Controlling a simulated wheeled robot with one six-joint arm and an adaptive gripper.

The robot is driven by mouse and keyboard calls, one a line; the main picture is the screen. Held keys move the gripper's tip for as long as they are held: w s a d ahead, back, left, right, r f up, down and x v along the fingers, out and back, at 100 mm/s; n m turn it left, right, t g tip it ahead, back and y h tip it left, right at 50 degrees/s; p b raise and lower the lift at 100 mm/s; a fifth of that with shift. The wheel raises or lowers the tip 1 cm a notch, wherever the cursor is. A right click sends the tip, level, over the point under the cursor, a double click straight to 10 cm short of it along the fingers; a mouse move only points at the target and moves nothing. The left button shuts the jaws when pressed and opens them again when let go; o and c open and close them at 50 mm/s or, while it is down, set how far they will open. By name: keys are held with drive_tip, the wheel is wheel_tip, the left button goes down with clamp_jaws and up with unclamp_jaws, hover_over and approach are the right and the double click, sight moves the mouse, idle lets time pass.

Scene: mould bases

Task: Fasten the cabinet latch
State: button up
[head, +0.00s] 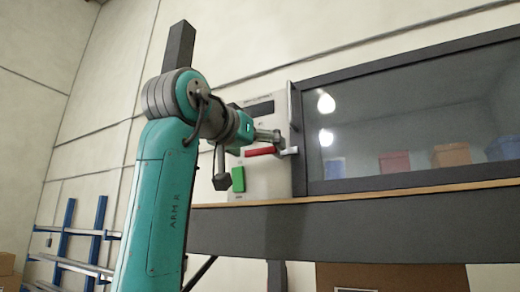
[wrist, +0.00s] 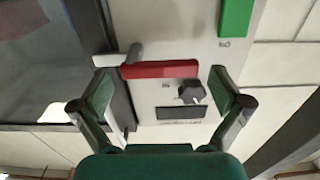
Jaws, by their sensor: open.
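The red latch handle (head: 260,151) lies about level on the pale cabinet panel, left of the dark-framed glass door (head: 400,110). Its right end meets a grey metal piece (head: 288,151) near the door's edge. In the wrist view the red handle (wrist: 165,69) lies across the space between my fingertips, with a grey peg (wrist: 133,53) at its left end. My gripper (wrist: 160,85) is open and empty, one finger to each side of the handle. In the head view my gripper (head: 272,138) is in front of the panel, close to the handle; contact cannot be told.
A green block (head: 238,179) is on the panel below and left of the handle; it also shows in the wrist view (wrist: 236,16). A black knob (wrist: 190,92) and a dark display (wrist: 180,112) are near the handle. A wooden-edged ledge (head: 400,190) runs below the door.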

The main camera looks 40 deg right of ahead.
drive_tip(key=v, duration=1)
drive_tip(key=shift+s+a, duration=0.15)
drive_tip(key=shift+a, duration=0.2)
drive_tip(key=shift+f, duration=0.1)
